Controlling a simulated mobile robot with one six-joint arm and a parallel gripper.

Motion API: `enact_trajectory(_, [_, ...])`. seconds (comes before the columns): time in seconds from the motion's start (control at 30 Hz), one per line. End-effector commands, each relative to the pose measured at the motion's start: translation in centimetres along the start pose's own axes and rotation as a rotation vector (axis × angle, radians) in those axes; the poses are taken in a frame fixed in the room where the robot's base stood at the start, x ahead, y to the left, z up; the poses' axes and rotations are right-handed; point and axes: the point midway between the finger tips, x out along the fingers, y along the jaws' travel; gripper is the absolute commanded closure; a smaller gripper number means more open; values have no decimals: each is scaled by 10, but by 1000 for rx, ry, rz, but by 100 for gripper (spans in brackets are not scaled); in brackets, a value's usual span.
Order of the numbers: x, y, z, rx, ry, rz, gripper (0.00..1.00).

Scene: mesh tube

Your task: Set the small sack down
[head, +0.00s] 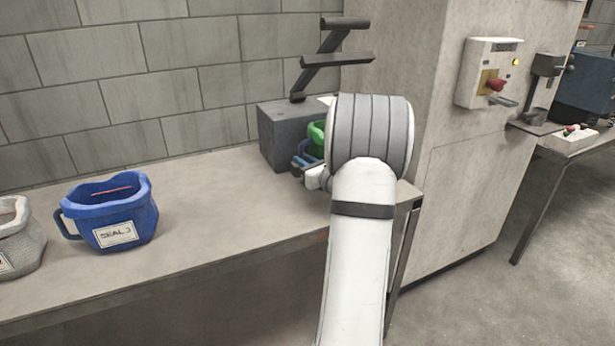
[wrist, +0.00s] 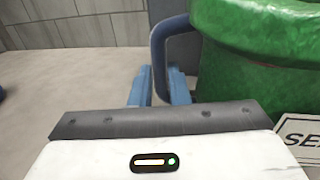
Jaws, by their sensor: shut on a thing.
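A green sack (wrist: 255,70) with a dark blue handle (wrist: 159,55) and a white label starting "SE" fills the right of the wrist view. My gripper (wrist: 160,88) has its blue fingers shut on this handle, with the sack to their right. In the head view the green sack (head: 317,131) is mostly hidden behind my arm, near the right end of the bench. I cannot tell whether its base touches the bench.
A blue sack (head: 124,212) labelled "SEAL 3" and a grey sack (head: 20,240) stand at the left of the bench (head: 225,205). A grey block (head: 283,135) stands behind my gripper, by the wall. The bench middle is clear. A concrete pillar (head: 435,150) rises at right.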

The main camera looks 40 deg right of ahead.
Motion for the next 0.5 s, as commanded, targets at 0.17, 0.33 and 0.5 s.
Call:
enact_trajectory(0.17, [-2, -3, -11, -4, -2, -6, 100])
enact_trajectory(0.33, [-3, -4, -34, -4, -2, -8, 100])
enact_trajectory(0.5, [-3, -4, -37, -5, -4, -10, 100])
